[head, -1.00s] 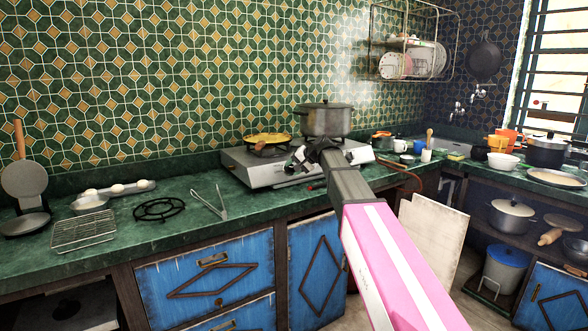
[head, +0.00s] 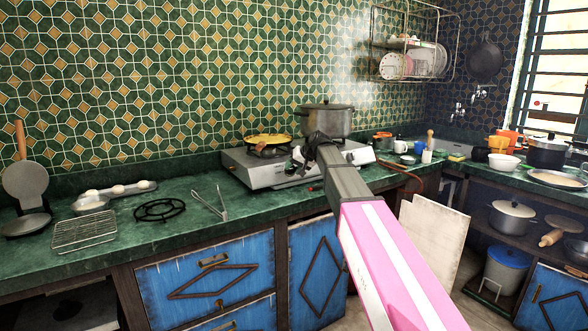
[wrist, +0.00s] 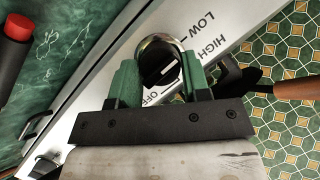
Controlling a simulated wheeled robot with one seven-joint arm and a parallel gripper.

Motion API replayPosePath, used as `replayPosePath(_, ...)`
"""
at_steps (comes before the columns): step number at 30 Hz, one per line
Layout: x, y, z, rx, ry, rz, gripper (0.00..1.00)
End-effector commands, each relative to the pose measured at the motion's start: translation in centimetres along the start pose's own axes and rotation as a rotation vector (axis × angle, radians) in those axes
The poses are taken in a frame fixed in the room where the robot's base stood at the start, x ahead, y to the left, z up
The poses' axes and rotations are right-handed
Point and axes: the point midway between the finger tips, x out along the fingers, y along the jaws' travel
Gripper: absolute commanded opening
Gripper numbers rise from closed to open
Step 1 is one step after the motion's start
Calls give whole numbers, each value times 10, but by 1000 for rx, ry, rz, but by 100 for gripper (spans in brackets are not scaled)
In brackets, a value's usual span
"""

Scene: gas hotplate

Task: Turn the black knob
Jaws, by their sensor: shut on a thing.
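The black knob (wrist: 158,68), with a shiny metal ring around it, is on the metal front panel of the gas hotplate (head: 262,174). LOW, HIGH and OFF are printed on the panel beside it. In the wrist view my gripper (wrist: 161,78) has its green fingers on either side of the knob and is shut on it. The fingers hide part of the knob. In the head view my gripper (head: 308,155) is at the hotplate's front, and my arm hides the knob there.
A steaming lidded pot (head: 326,121) stands on the right burner and a pan of yellow food (head: 268,139) on the left. Tongs (head: 212,204), a black ring stand (head: 160,210) and a wire rack (head: 84,231) lie on the green counter to the left. A red hose (head: 405,172) runs at right.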

Motion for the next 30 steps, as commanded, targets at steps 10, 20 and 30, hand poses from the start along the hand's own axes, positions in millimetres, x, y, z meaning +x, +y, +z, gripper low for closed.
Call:
replayPosePath(10, 0, 1, 1, -2, -1, 2, 68)
replayPosePath(20, -6, 0, 0, 0, 1, 1, 68)
replayPosePath(30, -64, 1, 1, 0, 2, 1, 68)
